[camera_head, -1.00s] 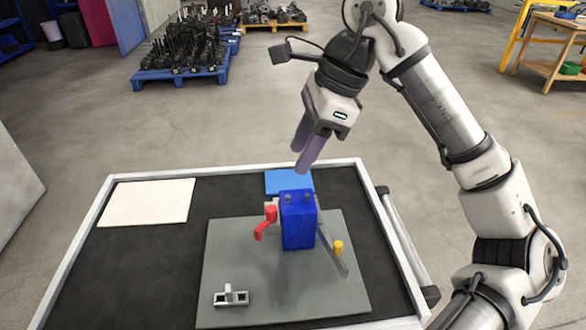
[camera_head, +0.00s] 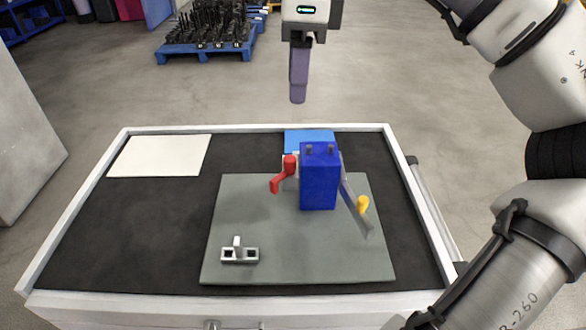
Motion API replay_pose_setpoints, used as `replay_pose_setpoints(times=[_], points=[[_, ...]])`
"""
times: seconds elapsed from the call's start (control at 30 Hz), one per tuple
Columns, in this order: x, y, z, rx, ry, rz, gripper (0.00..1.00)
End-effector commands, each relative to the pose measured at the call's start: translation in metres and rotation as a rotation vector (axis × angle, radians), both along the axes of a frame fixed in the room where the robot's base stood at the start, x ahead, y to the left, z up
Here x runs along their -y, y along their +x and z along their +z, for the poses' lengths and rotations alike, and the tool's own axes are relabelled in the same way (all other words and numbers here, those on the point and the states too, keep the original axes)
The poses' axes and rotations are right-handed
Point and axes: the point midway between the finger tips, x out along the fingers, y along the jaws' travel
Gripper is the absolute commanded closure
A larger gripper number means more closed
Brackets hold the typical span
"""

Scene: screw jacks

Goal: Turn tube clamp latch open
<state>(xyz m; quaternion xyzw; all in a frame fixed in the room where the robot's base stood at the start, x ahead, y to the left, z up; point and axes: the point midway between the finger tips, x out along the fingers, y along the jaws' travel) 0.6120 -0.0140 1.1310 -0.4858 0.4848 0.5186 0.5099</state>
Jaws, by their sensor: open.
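A blue block (camera_head: 319,180) stands upright on a grey plate (camera_head: 250,200) on the cart. A red bent lever (camera_head: 285,175) sticks out at its left side. A grey bar (camera_head: 356,213) with a yellow knob (camera_head: 363,204) slopes down at its right. A small silver bracket (camera_head: 239,253) with an upright tab sits at the plate's front left. I cannot tell for sure which of these parts is the clamp latch. My gripper (camera_head: 298,98) is open and empty, pointing down above and beyond the blue block, seen edge-on with one finger hiding the other.
The cart top (camera_head: 110,225) has a raised white rim. A white sheet (camera_head: 160,156) lies at its back left and a blue pad (camera_head: 308,137) behind the block. The dark left part is clear. Loaded pallets (camera_head: 205,45) stand far behind on the floor.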

Motion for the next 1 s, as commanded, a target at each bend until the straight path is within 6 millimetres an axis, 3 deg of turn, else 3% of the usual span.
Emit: replay_pose_setpoints(times=[0.23, 0.37, 0.8, 1.0], points=[[-0.013, -0.002, -0.001, 0.007, -0.059, -0.008, 0.59], [-0.012, -0.002, -0.014, 0.005, -0.057, -0.005, 0.59], [-0.012, -0.002, -0.100, 0.006, -0.057, -0.005, 0.59], [-0.012, -0.002, -0.126, 0.007, -0.057, -0.008, 0.59]])
